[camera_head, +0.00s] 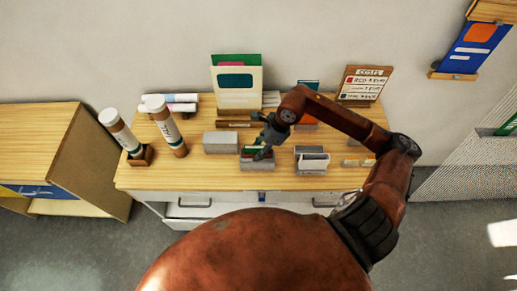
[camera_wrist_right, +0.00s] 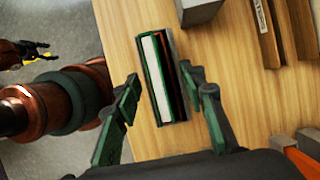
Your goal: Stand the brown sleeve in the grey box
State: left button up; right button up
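The grey box (camera_head: 257,166) stands near the front edge of the table, with thin upright pieces in it. In the right wrist view the box (camera_wrist_right: 180,112) holds a green-and-white piece (camera_wrist_right: 153,80) and, beside it, a thin reddish-brown edge (camera_wrist_right: 163,60). I cannot tell whether that edge is the brown sleeve. My right gripper (camera_head: 264,148) is over the box; in the wrist view its fingers (camera_wrist_right: 168,108) are spread on either side of the box, empty. My left gripper (camera_wrist_right: 42,50) shows only in the wrist view, off the table, its fingers apart.
Another grey block (camera_head: 221,142) stands just left of the box, and a grey holder (camera_head: 312,160) to the right. Flat brown pieces (camera_head: 235,124) lie behind. Two tubes (camera_head: 165,125) stand at left; a price sign (camera_head: 364,83) stands at back right.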

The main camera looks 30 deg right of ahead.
jog(key=shift+d+r, duration=0.1)
jog(key=v, duration=1.1)
jog(key=shift+r, duration=0.35)
jog(key=shift+s, duration=0.1)
